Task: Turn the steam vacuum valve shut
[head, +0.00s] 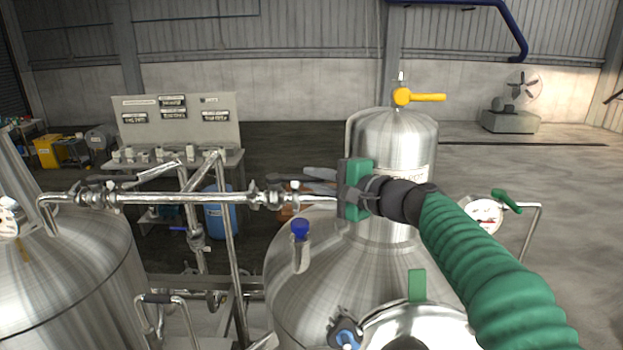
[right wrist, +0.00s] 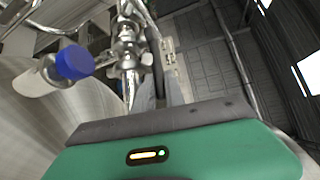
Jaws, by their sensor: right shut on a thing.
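My right gripper (head: 322,180) reaches in from the right on a green sleeved arm. Its grey fingers point left at the silver pipe fittings above the middle tank. In the right wrist view its fingers (right wrist: 160,88) extend beside a silver valve (right wrist: 128,50) on the pipe. The gripper is shut on a part of this valve, seemingly its handle; the green palm and the fingers hide most of the grip. The valve body also shows in the head view (head: 265,197). No readable label marks it as the steam vacuum valve. My left gripper is not in view.
A blue-capped nozzle (head: 300,229) stands on the tank (head: 300,280) just below the gripper. A yellow lever (head: 425,97) tops the column behind. A gauge (head: 484,215) and green lever (head: 507,200) are at right. A bench with a labelled panel (head: 175,120) stands behind.

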